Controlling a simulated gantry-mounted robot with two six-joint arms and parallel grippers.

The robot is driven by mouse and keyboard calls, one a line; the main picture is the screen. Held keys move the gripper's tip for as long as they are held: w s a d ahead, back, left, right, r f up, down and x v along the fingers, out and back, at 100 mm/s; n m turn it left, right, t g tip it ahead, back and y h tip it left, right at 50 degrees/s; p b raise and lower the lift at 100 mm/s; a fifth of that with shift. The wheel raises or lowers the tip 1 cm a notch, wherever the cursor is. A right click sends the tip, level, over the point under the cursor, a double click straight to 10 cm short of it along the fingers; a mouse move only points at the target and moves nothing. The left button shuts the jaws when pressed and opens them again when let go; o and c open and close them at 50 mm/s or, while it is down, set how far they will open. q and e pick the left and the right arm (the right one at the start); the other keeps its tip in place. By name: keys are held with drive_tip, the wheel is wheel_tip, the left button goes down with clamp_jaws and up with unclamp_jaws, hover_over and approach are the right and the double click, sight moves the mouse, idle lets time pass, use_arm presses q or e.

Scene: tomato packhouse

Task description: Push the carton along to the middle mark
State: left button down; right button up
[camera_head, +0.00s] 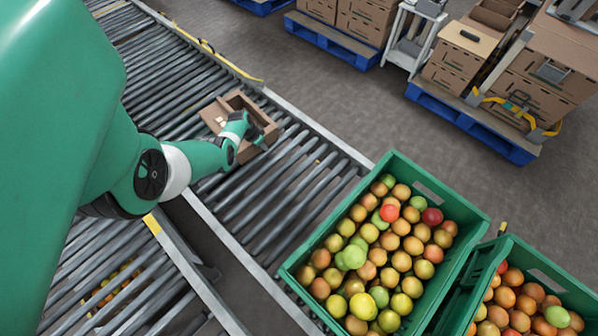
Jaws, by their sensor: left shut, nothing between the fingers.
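The carton (213,115) is a brown open-topped cardboard box on the roller conveyor (290,180), in the upper left-middle of the head view. My left arm reaches over the rollers from the left. My left gripper (258,140) is at the carton's near right side, shut with nothing held, and partly covers the box. I cannot tell whether its fingertips touch the carton. A small yellow-orange spot shows on the rollers to the right of the carton; I cannot tell if it is the middle mark. My right gripper is not in view.
A green crate (436,187) full of tomatoes stands at the lower right, over the conveyor's end, with a second green crate (548,262) beside it. Rollers between carton and crate are clear. Pallets with boxes (465,55) stand on the floor behind the conveyor rail.

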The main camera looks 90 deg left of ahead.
use_arm(q)
drive_tip(key=s+a+b, duration=0.1)
drive_tip(key=s+a, duration=0.1)
drive_tip(key=shift+s+a+f+b, duration=0.15)
drive_tip(key=shift+s+a+b, duration=0.05)
drive_tip(key=shift+a+b, duration=0.2)
drive_tip(key=shift+s+a+b, duration=1.1)
drive_tip(key=shift+a+b, duration=0.1)
drive_tip(key=shift+b, duration=0.05)
drive_tip(key=shift+s+a, duration=0.35)
drive_tip(key=shift+s, duration=0.05)
drive_tip(key=shift+w, duration=0.1)
